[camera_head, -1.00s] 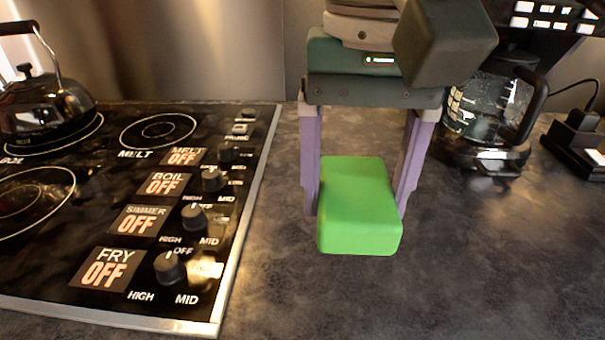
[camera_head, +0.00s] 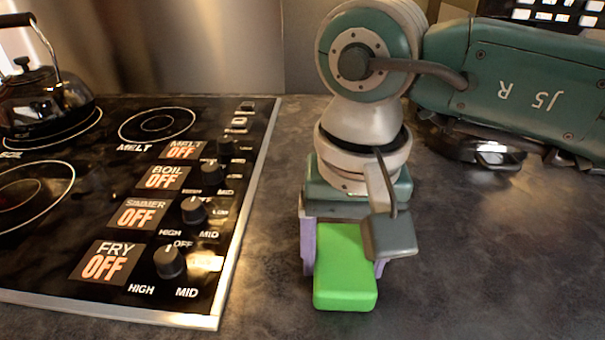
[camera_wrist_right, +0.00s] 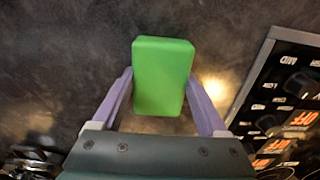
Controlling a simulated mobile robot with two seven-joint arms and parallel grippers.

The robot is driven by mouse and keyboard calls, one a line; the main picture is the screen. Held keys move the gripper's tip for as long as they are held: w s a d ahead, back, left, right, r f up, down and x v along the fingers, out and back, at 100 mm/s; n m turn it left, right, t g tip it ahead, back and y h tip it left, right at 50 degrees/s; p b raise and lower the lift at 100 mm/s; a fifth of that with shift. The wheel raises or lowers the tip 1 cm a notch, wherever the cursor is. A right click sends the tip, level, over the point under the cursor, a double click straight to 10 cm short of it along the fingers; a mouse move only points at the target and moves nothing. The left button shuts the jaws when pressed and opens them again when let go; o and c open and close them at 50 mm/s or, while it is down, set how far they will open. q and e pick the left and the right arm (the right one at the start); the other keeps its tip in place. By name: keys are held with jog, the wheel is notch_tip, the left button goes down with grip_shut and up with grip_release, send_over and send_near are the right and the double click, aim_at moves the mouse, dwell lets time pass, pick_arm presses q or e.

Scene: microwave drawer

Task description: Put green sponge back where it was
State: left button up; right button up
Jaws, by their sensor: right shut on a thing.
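The green sponge (camera_head: 343,272) is a bright green block at the lower middle of the head view, over the dark countertop. My right gripper (camera_head: 340,265) is shut on it, with one purple finger along each side. The sponge also fills the space between the fingers in the right wrist view (camera_wrist_right: 162,78), its far part sticking out past the fingertips. I cannot tell whether the sponge touches the counter. The gripper's body and wrist hide part of the sponge's near-gripper end in the head view. My left gripper is not in view.
A black stove (camera_head: 120,200) with knobs and a metal edge lies left of the sponge. A kettle (camera_head: 45,100) stands at its back left. A coffee pot (camera_head: 470,150) is at the back right, mostly behind my arm. The counter (camera_head: 490,270) at right is clear.

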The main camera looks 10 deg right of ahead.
jog(key=o, duration=1.2)
jog(key=shift+f, duration=0.1)
